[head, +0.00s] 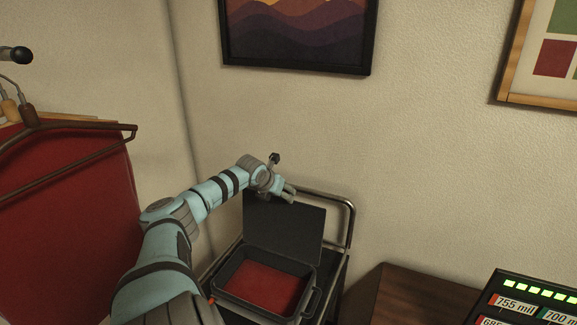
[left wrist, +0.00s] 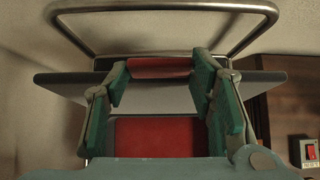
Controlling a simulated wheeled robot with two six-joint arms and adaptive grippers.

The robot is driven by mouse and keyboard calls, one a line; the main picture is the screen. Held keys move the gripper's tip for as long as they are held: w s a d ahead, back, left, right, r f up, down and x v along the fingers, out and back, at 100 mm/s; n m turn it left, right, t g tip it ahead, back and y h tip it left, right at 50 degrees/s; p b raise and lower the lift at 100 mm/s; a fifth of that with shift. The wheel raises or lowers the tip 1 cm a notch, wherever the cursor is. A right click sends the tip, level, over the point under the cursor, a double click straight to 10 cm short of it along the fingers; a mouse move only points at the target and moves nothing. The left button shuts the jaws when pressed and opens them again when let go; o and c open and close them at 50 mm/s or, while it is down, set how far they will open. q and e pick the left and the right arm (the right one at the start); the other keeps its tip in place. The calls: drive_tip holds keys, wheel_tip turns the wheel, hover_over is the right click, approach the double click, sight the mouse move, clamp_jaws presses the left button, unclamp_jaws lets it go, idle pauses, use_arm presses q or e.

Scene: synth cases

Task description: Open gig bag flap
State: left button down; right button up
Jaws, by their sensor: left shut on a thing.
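The gig bag (head: 223,287) is a black open case with a red inside, standing on a cart. Its dark flap (head: 284,226) stands raised at the back, roughly upright. The flap's edge (left wrist: 262,78) runs across the left wrist view, with a red roll-shaped grip (left wrist: 160,67) at its middle. My left gripper (head: 289,192) is at the top edge of the flap, its fingers on both sides of the red grip and shut on it. In the head view the red grip is hidden by the gripper. My right gripper is not in view.
The cart's metal rail (head: 351,222) arches behind the flap, close to my left gripper. A brown wooden cabinet (head: 415,298) with a labelled panel (head: 530,300) stands at right. Red cloth (head: 70,205) hangs from a hanger at left. The wall is behind the cart.

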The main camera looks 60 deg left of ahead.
use_arm(q)
drive_tip(key=shift+w+a, duration=0.1)
drive_tip(key=shift+w, duration=0.05)
drive_tip(key=shift+r, duration=0.1)
drive_tip(key=c, duration=0.9)
unclamp_jaws()
drive_tip(key=shift+c, duration=0.2)
drive_tip(key=shift+o, duration=1.1)
drive_tip(key=shift+d+r, duration=0.1)
drive_tip(key=shift+d, duration=0.1)
wheel_tip(320, 180, up, 10)
